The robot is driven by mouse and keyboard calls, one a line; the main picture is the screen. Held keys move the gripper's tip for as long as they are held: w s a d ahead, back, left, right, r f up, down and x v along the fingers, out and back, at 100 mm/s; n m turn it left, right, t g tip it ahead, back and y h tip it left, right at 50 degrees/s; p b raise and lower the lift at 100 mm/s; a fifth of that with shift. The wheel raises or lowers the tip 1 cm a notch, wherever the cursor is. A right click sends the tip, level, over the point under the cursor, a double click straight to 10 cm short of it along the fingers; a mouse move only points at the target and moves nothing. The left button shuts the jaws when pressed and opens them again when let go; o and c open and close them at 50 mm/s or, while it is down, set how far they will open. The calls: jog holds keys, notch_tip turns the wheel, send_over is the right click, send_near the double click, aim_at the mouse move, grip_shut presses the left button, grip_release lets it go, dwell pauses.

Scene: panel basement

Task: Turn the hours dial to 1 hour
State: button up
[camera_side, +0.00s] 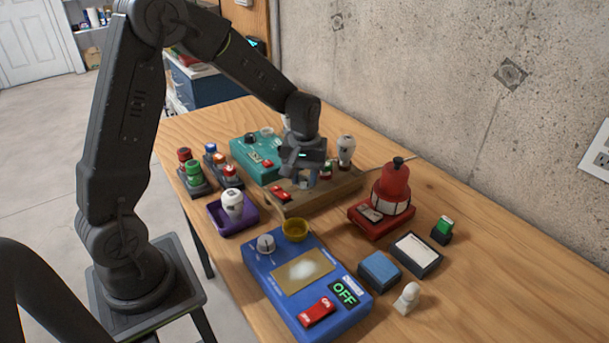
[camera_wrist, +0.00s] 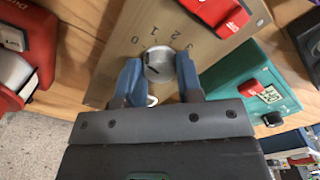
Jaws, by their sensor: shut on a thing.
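The hours dial (camera_wrist: 159,65) is a round white knob with a dark mark, on a tan panel (camera_wrist: 118,72). The figures 0, 1, 2 and 3 are printed in an arc around it in the wrist view. Which figure the mark points to is hard to tell. My gripper (camera_wrist: 160,78) has its two blue fingers on either side of the knob and is shut on it. In the side view my gripper (camera_side: 306,182) reaches down onto the tan panel (camera_side: 333,190) and hides the dial.
A red switch (camera_side: 280,193) is on the same panel. A teal box (camera_side: 250,158) stands behind, a red beacon (camera_side: 392,188) to the right. A blue box (camera_side: 262,283) with a green OFF display and a purple tray (camera_side: 246,221) with a white bulb are nearer.

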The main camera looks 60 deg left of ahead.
aim_at(304, 178)
jog(key=shift+c, duration=0.6)
jog(key=shift+m, duration=0.3)
jog(key=m, duration=0.6)
dwell(0.3)
jog(key=o, duration=0.9)
notch_tip(304, 178, up, 14)
jog(key=shift+f, duration=0.1)
